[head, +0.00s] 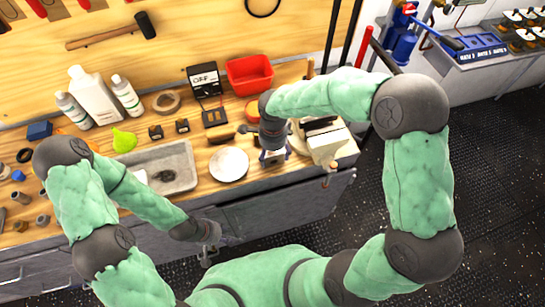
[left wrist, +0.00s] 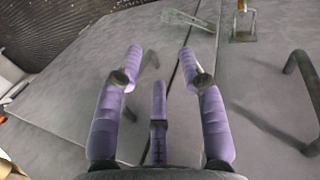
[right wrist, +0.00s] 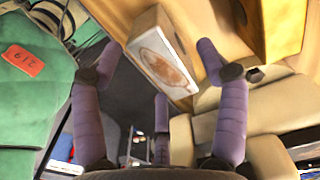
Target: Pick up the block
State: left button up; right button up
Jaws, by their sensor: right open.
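A box-shaped block (right wrist: 160,58) with a pale face and a brown oval mark shows in the right wrist view, at the wooden bench surface. My right gripper (right wrist: 156,72) is open, with its fingers spread to either side of the block; I cannot tell whether they touch it. In the head view my right gripper (head: 271,143) is low over the right part of the bench, and the arm hides much of what is below it. My left gripper (head: 208,248) is open and empty in front of the grey cabinet; its spread fingers (left wrist: 160,65) show in the left wrist view.
The bench holds a white plate (head: 229,165), a grey sink (head: 177,182), a red bin (head: 250,73), a meter (head: 204,82) and several bottles (head: 95,98). A vise-like fixture (head: 328,148) stands close right of my right gripper. A cabinet handle (left wrist: 302,100) juts near my left gripper.

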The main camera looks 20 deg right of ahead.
aim_at(273, 154)
notch_tip(273, 154, down, 4)
jog(key=shift+r+b, duration=0.1)
jog(key=shift+b, duration=0.3)
grip_shut()
jog(key=shift+r, duration=0.1)
jog(key=shift+r, duration=0.2)
jog(key=r, duration=0.2)
jog(key=r+p, duration=0.1)
jog(key=shift+s+a+r, duration=0.1)
jog(key=shift+a+r, duration=0.2)
jog(key=shift+r, duration=0.05)
jog(key=s+a+r+p, duration=0.2)
jog(key=s+a+r, duration=0.5)
jog(key=a, duration=0.4)
jog(key=shift+a+r+p, duration=0.25)
jog(key=shift+r+p, duration=0.15)
jog(key=shift+r, duration=0.5)
